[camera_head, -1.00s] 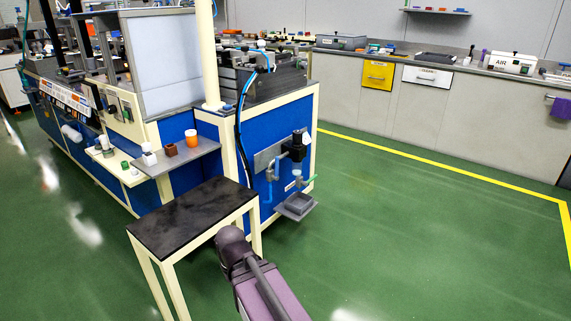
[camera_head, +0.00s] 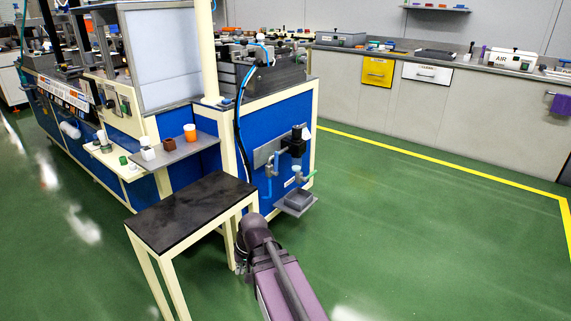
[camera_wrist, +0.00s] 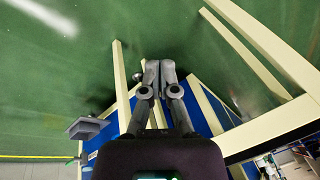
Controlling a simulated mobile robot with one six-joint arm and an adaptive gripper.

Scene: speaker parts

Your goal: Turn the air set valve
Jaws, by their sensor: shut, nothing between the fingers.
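The air set assembly is on a grey plate on the blue end panel of the machine. Its black regulator body (camera_head: 294,146) is at the top, with grey fittings and a pipe to its left. In the head view my arm hides most of the gripper, below and left of the air set.
A black-topped table (camera_head: 190,211) with cream legs stands left of my arm. A small grey tray (camera_head: 296,202) juts out under the air set and shows in the wrist view (camera_wrist: 87,128). Green floor at right is clear.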

